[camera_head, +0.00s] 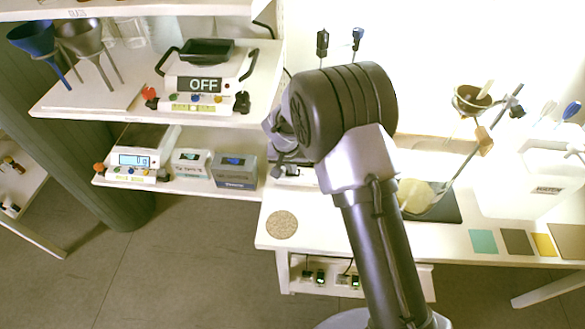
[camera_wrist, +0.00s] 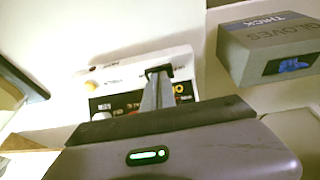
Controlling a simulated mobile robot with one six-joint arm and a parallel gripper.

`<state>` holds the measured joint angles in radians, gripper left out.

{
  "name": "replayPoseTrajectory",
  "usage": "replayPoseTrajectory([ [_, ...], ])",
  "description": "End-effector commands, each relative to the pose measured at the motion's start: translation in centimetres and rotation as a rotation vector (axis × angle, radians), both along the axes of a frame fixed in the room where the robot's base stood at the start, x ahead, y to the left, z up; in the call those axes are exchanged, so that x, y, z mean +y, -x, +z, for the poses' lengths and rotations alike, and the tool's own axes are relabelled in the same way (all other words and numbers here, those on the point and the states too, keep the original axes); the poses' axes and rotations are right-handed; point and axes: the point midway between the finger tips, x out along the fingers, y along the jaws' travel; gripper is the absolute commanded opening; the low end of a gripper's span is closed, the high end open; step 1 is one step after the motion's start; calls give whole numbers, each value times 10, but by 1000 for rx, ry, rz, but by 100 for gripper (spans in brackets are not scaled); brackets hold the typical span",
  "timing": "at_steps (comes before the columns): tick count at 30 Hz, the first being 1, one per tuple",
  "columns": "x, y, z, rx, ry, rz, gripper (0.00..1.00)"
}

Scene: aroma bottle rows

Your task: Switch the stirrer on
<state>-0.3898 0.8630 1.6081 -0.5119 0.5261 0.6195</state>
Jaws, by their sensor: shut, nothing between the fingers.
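A white device (camera_wrist: 120,78) with a dark front panel, an orange knob (camera_wrist: 91,86) and a pale knob (camera_wrist: 101,116) is close ahead in the wrist view. Part of its panel, with lit orange characters, is hidden behind my fingers, and its labels are too blurred to read. My gripper (camera_wrist: 158,74) is shut and empty, with its fingertips over or against this device; I cannot tell whether they touch. In the head view my arm hides most of the gripper and the device. Another white device (camera_head: 192,96) on the upper shelf reads OFF and carries a black tray.
A grey gloves box (camera_wrist: 268,50) stands close beside my fingers; it also shows on the lower shelf (camera_head: 235,170) in the head view. A scale (camera_head: 138,155) reading 0 g stands further left. A cork disc (camera_head: 282,225) lies on the bench, with a ring stand (camera_head: 460,165) at right.

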Motion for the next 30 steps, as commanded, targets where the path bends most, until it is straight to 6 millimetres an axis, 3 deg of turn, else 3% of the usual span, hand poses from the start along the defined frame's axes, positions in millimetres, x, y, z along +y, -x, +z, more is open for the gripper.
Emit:
replayPoseTrajectory([
  [4, 1, 3, 14, 0, 0, 0, 0],
  [9, 3, 14, 55, -2, -1, 0, 0],
  [21, 23, 108, 47, 1, 0, 3, 0],
  [30, 28, 132, 47, 0, -1, 1, 0],
])
